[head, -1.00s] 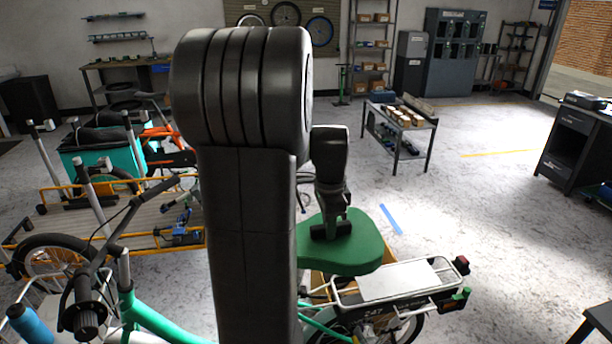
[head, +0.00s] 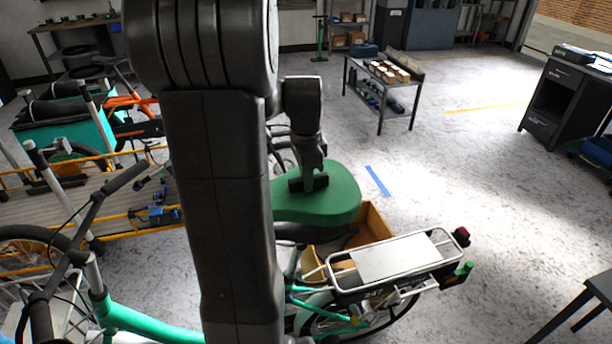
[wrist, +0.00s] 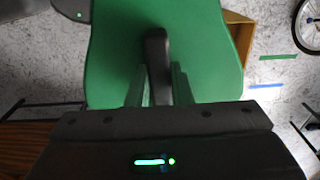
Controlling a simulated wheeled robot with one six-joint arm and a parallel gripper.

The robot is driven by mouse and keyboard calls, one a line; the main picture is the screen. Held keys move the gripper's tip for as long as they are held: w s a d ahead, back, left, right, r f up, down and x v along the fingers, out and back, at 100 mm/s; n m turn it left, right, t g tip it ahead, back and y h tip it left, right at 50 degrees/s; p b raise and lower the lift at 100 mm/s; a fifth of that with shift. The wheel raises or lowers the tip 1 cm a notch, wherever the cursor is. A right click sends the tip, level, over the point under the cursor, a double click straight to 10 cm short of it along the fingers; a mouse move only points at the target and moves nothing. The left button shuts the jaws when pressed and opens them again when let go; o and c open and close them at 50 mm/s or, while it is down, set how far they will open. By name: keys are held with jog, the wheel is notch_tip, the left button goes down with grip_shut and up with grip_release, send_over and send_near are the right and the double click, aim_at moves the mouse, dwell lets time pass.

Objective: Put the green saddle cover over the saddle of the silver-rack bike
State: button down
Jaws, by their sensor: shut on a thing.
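My gripper (head: 309,181) is shut on the green saddle cover (head: 338,199) and holds it from above. In the wrist view the cover (wrist: 205,55) spreads out beyond my gripper (wrist: 160,75). The silver-rack bike has a teal frame and a silver rear rack (head: 395,262) with a pale plate on top. A dark saddle (head: 305,233) shows just under the cover in the head view. I cannot tell whether cover and saddle touch. My arm hides part of the bike.
A cardboard-coloured box (head: 372,226) is behind the bike. A low cart (head: 383,92) with small boxes stands further back. A cargo bike with an orange-railed deck (head: 90,205) is at the left. Open floor lies to the right, with a dark table (head: 598,290) at the edge.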

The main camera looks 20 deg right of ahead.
jog(key=shift+d+f+b, duration=0.1)
jog(key=shift+f+b, duration=2.15)
jog(key=shift+f, duration=0.85)
jog(key=shift+f+b, duration=1.2)
jog(key=shift+f, duration=0.6)
jog(key=c, duration=1.2)
grip_release()
jog(key=shift+r, duration=0.1)
notch_tip(320, 180, up, 14)
jog(key=shift+f, duration=0.1)
jog(key=shift+f, duration=0.1)
notch_tip(320, 180, down, 14)
jog(key=shift+r, duration=0.1)
jog(key=shift+r+p, duration=0.35)
jog(key=shift+r, duration=0.15)
